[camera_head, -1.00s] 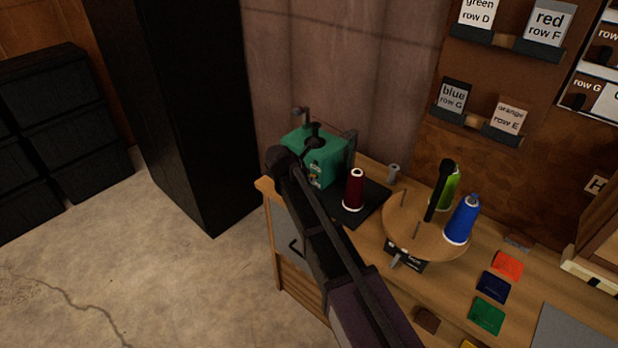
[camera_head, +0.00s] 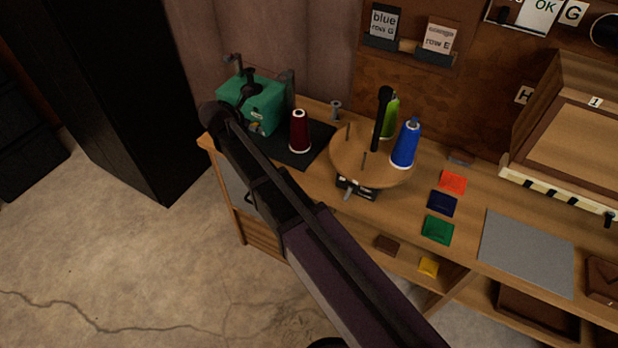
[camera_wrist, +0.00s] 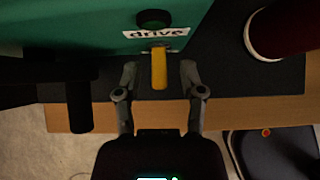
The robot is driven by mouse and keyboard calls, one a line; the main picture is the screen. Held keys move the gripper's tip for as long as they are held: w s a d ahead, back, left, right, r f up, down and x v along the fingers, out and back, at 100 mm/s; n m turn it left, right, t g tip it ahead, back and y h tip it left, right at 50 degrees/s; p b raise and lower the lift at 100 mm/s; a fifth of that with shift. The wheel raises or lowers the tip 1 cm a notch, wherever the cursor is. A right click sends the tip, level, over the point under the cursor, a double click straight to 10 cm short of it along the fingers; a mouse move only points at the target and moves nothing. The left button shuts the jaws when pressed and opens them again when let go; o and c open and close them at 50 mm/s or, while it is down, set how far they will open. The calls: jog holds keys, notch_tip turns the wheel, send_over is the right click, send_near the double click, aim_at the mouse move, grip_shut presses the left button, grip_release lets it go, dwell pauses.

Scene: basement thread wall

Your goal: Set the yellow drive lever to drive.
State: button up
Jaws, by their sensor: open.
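The yellow drive lever (camera_wrist: 159,68) shows in the wrist view on the front of the green machine (camera_wrist: 70,22). It hangs down just below a white label reading "drive" (camera_wrist: 156,33), with a dark round knob (camera_wrist: 154,18) above the label. My gripper (camera_wrist: 159,76) is open, with one finger on each side of the lever; I cannot tell whether either touches it. In the head view the green machine (camera_head: 262,108) stands at the bench's left end. My arm hides the lever and gripper there.
A dark red thread cone (camera_head: 300,132) stands close right of the machine on a black mat (camera_head: 312,150). A round wooden turntable (camera_head: 345,160) holds a blue cone (camera_head: 406,146) and a green cone (camera_head: 393,108). Coloured squares and a grey mat (camera_head: 525,252) lie farther right.

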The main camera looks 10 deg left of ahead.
jog(key=shift+f+t+h+b, duration=0.45)
jog(key=shift+t+b, duration=0.6)
jog(key=shift+b, duration=0.85)
jog(key=shift+f+t+h+b, duration=0.45)
jog(key=shift+t+b, duration=0.6)
jog(key=shift+b, duration=0.85)
jog(key=t+b, duration=0.2)
jog(key=b, duration=0.2)
jog(key=f+t+h+b, duration=0.1)
jog(key=t+b, duration=0.1)
jog(key=b, duration=0.2)
jog(key=shift+w+f, duration=0.15)
